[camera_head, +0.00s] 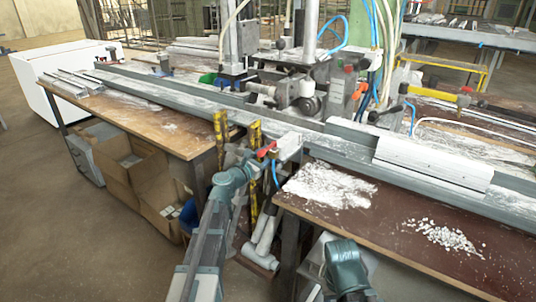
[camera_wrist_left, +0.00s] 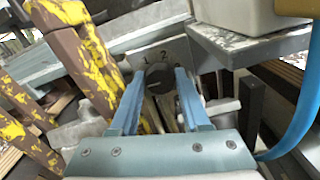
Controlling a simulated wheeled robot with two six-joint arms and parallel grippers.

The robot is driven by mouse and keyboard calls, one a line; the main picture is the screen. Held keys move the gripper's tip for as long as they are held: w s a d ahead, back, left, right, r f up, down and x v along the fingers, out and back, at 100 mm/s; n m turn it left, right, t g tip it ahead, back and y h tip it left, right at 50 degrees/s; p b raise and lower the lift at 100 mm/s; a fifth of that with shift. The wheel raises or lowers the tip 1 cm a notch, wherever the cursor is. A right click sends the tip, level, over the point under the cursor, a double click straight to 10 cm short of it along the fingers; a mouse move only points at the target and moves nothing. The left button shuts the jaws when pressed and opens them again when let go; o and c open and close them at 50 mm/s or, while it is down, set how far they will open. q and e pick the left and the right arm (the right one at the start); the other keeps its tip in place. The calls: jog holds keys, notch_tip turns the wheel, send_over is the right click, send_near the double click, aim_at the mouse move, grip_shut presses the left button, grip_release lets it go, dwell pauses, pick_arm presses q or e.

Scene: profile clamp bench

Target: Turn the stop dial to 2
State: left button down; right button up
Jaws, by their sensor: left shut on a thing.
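The stop dial (camera_wrist_left: 158,77) is a dark round knob on a grey plate (camera_wrist_left: 178,52) in the left wrist view. The figures 1 and 2 show on the plate above it. My left gripper (camera_wrist_left: 158,82) has its two blue fingers on either side of the dial and is shut on it. The dial's pointer is too small to read. In the head view my left gripper (camera_head: 262,165) is at the gap between the bench tops, under the rail; the dial is hidden there. Part of my right arm shows at the bottom, but its gripper is out of view.
Yellow-and-brown worn posts (camera_wrist_left: 92,62) stand close to the left of my fingers. A blue hose (camera_wrist_left: 302,105) hangs at the right. A red lever (camera_head: 266,150) and a white box (camera_head: 289,146) sit just above my gripper. The long metal rail (camera_head: 340,150) crosses the bench.

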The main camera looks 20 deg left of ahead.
pick_arm(q)
jog(key=m, duration=2.3)
jog(key=shift+s+d+f, duration=0.1)
jog(key=shift+f, duration=0.15)
jog(key=shift+m, duration=0.4)
jog(key=c, duration=0.7)
grip_release()
jog(key=shift+o, duration=0.2)
jog(key=v, duration=1.4)
